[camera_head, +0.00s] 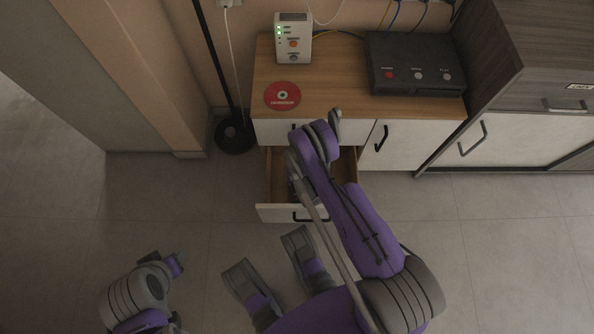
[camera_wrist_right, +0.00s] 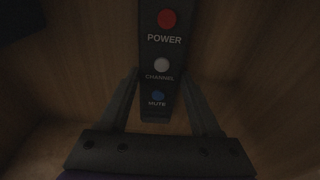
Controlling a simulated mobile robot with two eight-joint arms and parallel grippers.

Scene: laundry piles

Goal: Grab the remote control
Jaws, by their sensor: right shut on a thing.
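The remote control (camera_wrist_right: 163,52) is a dark bar with a red POWER button, a white CHANNEL button and a blue MUTE button. It shows in the right wrist view, its lower end between the fingers of my right gripper (camera_wrist_right: 162,84). The fingertips are against its two sides, and the gripper is shut on it. The wooden surface inside the drawer lies around it. In the head view my right arm reaches into the open drawer (camera_head: 291,213), and the arm hides the remote there.
The cabinet top (camera_head: 335,72) above the drawer carries a white box (camera_head: 293,38), a red disc (camera_head: 282,96) and a black device (camera_head: 415,63) with cables. A black pole stands on a round base (camera_head: 234,135) at the left. A dark cabinet (camera_head: 530,70) is at the right. Floor is clear at both sides.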

